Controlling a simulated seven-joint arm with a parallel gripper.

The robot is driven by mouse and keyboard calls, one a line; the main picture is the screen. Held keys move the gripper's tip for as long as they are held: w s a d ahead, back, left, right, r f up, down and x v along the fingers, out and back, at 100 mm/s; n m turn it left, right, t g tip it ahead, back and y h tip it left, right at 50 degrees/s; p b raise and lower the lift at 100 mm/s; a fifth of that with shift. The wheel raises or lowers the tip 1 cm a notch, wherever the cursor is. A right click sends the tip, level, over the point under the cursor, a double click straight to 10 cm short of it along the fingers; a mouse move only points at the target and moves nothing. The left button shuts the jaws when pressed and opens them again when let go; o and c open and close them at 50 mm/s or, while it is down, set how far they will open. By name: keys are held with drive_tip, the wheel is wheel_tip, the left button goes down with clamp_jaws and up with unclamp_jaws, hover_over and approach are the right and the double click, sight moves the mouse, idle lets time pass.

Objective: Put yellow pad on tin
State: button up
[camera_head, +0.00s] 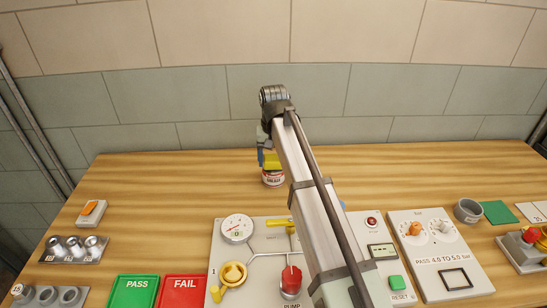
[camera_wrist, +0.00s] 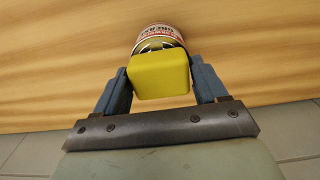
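The yellow pad (camera_wrist: 160,76) is a small yellow block between the two blue fingers of my gripper (camera_wrist: 160,88) in the wrist view. Both fingers press against its sides. In the head view the yellow pad (camera_head: 272,160) shows just above the tin (camera_head: 273,178), partly behind my arm. The tin is a small can with a red and white label; it also shows behind the pad in the wrist view (camera_wrist: 157,33). The pad overlaps the tin's top in both views; I cannot tell whether they touch.
The panel with a gauge (camera_head: 237,229) and a red pump knob (camera_head: 291,280) lies in front of the tin. A green PASS tray (camera_head: 134,291) and red FAIL tray (camera_head: 183,288) are at the front left. A grey cup (camera_head: 467,210) stands at right. Wood around the tin is clear.

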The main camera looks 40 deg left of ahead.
sight(273, 157)
drive_tip(key=o, duration=0.3)
drive_tip(key=shift+o, duration=0.2)
drive_tip(key=shift+r, duration=0.15)
wheel_tip(273, 157, up, 12)
idle(0.4)
idle(0.4)
